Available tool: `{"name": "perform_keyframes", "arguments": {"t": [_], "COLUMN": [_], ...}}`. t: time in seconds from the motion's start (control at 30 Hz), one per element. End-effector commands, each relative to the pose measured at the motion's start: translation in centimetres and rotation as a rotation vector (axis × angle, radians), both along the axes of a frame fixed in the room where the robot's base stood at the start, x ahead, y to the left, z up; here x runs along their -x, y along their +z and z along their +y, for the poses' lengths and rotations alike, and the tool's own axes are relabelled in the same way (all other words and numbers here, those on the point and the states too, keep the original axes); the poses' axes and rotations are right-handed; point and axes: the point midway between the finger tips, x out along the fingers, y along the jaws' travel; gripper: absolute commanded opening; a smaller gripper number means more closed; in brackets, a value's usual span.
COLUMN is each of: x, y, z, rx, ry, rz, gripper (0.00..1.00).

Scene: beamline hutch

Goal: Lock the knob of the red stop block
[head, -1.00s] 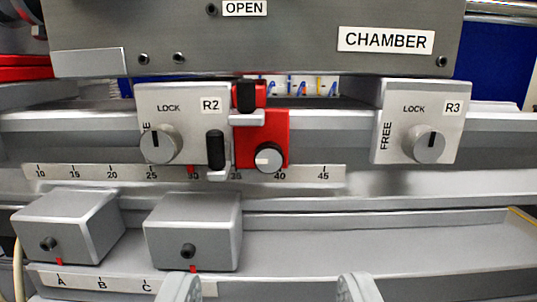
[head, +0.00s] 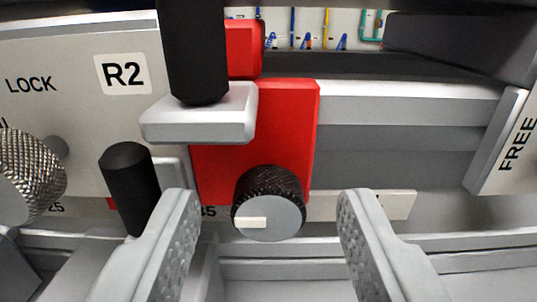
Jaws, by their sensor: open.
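The red stop block (head: 288,125) sits on the rail in the middle of the head view. Its knob (head: 270,204) has a black knurled rim and a grey face, with a pale mark on the left half of the face, lying about level. My gripper (head: 268,215) is open, one finger to the left and one to the right of the knob. Gaps show between the knob and both fingers. No lock or free lettering shows on the red block.
Left of the block are the R2 carriage (head: 75,100), its knurled knob (head: 28,178) and two black handles, one upright (head: 195,50) and one lower (head: 130,185) close to my left finger. At right stands a carriage marked FREE (head: 508,150). The rail between is clear.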

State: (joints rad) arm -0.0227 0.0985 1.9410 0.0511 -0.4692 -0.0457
Motion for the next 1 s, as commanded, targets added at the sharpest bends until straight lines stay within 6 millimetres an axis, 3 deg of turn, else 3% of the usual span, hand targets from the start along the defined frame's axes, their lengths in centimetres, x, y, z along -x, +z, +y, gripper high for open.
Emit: {"name": "perform_keyframes", "arguments": {"t": [0.2,0.5,0.53,0.77,1.0], "x": [-1.4,-1.6,-1.6,-1.6,-1.6], "y": [0.0,0.0,0.0,0.0,0.0], "z": [0.0,0.0,0.0,0.0,0.0], "rx": [0.0,0.0,0.0,0.0,-0.02], "ry": [0.0,0.0,0.0,0.0,0.0], "rz": [0.001,0.0,0.0,0.0,0.0], "gripper": [0.47,0.47,0.45,0.02,0.02]}}
